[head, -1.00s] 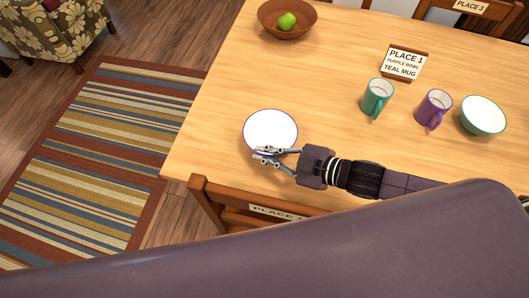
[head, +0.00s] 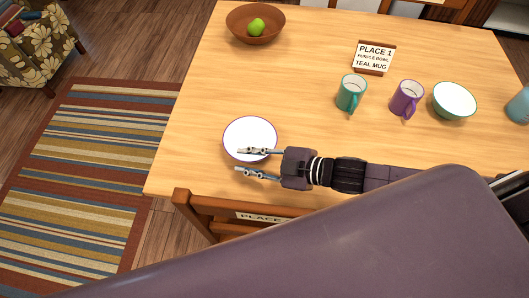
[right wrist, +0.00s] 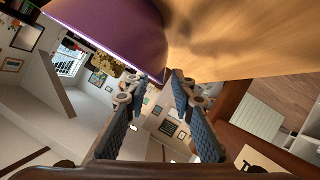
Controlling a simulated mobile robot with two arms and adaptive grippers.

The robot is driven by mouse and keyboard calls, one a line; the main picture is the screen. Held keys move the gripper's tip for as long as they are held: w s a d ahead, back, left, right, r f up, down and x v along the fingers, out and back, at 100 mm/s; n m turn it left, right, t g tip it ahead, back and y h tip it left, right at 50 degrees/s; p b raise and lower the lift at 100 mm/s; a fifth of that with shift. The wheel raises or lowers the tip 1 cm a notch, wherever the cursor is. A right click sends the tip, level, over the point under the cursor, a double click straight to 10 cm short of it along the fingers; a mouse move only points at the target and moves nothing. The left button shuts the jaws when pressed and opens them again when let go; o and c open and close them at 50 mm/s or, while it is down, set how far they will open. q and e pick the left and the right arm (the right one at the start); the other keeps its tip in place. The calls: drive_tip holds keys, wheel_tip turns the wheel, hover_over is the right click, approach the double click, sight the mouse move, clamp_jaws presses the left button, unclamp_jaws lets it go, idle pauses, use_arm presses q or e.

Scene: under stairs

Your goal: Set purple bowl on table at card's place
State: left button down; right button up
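The purple bowl (head: 249,132), white inside with a purple rim, stands upright on the table (head: 310,60) near its front left edge. In the right wrist view its purple outer wall (right wrist: 110,28) is close beside the fingers. My right gripper (head: 239,161) is open at the bowl's near side. One finger overlaps the near rim in the head view; the other is apart from it. Its spread fingers also show in the right wrist view (right wrist: 155,86), with nothing between them. The card (head: 374,57) reads PLACE 1, PURPLE BOWL, TEAL MUG. My left gripper is not in view.
A teal mug (head: 351,93), a purple mug (head: 407,98) and a teal bowl (head: 455,101) stand to the right. A brown bowl (head: 256,38) with a green apple (head: 257,27) is at the far left. A labelled chair (head: 200,215) is at the near edge.

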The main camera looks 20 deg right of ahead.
drive_tip(key=v, duration=0.7)
drive_tip(key=shift+s+f, duration=0.1)
drive_tip(key=shift+f, duration=0.05)
drive_tip(key=shift+p+v, duration=0.7)
drive_tip(key=shift+v, duration=1.65)
